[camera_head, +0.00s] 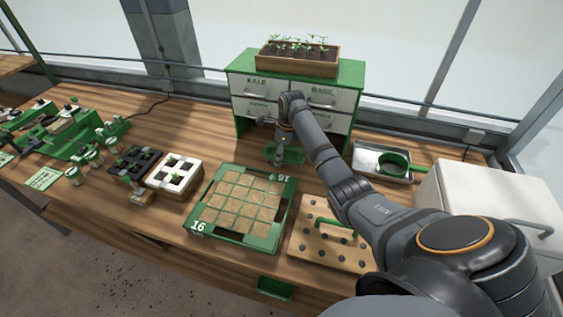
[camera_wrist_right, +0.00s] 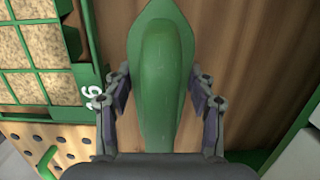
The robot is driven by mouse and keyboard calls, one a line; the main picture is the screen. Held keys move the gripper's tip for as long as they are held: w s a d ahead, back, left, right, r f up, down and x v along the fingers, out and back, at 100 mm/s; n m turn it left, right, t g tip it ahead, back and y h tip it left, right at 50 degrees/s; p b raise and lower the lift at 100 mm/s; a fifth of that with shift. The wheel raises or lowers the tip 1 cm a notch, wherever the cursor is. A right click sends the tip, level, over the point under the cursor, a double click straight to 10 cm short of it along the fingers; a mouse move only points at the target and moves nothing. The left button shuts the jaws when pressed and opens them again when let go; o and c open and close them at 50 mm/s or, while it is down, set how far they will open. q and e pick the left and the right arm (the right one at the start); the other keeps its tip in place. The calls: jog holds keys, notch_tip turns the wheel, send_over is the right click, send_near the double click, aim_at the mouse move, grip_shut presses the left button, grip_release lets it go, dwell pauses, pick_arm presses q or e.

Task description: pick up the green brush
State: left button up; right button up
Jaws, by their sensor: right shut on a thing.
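The green brush (camera_wrist_right: 160,75) fills the middle of the right wrist view, with its smooth rounded green back toward the camera. My right gripper (camera_wrist_right: 160,100) has a finger on each side of it and is shut on it. In the head view the right gripper (camera_head: 279,157) points down between the seed tray and the drawer cabinet, and part of the green brush (camera_head: 293,155) shows beside the fingers. Its bristles are hidden, and I cannot tell whether it touches the table. My left gripper is not in view.
The green-framed seed tray (camera_head: 270,241) lies in front of the gripper, beside a wooden peg board (camera_head: 310,250). The drawer cabinet (camera_head: 351,71) stands behind. Black and white seedling trays are left.

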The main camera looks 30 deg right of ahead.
jog(key=s+a+r+p, duration=0.6)
jog(key=s+a+r, duration=0.3)
jog(key=s, duration=0.1)
jog(key=shift+s+r, duration=0.2)
jog(key=shift+s, duration=0.05)
jog(key=shift+a, duration=0.1)
jog(key=o, duration=0.7)
jog(key=c, duration=0.5)
jog(key=shift+f+b, duration=0.85)
jog(key=shift+b, duration=0.05)
jog(key=shift+r, duration=0.1)
